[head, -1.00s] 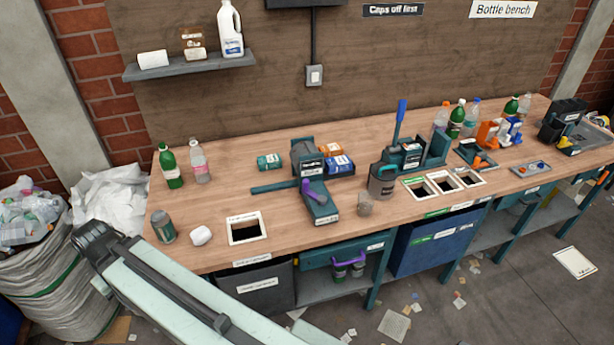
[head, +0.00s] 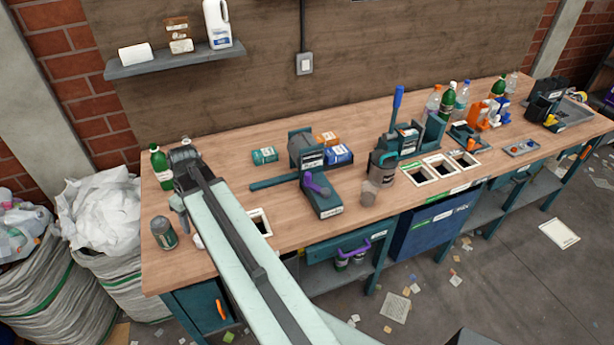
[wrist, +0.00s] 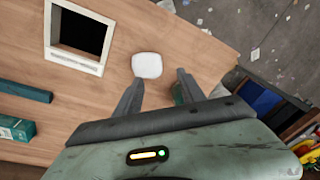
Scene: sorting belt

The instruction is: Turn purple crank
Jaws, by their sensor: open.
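The purple crank (head: 317,184) sits on the front of a teal bench machine (head: 326,204) in the middle of the bench. It does not show in the wrist view. My gripper (wrist: 160,88) is open and empty, its two dark fingers apart above the bench top. In the head view my arm reaches over the bench's left part, well left of the crank, and the fingers are hard to make out. A white rounded item (wrist: 147,65) lies on the bench just beyond the fingertips and is apart from them.
A dark can (head: 164,233) stands near the bench's front left edge. A square hole with a white frame (head: 261,222) lies between my arm and the machine. A teal bar (head: 272,183) sticks out left from the machine. A clear cup (head: 369,192) stands right of it.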

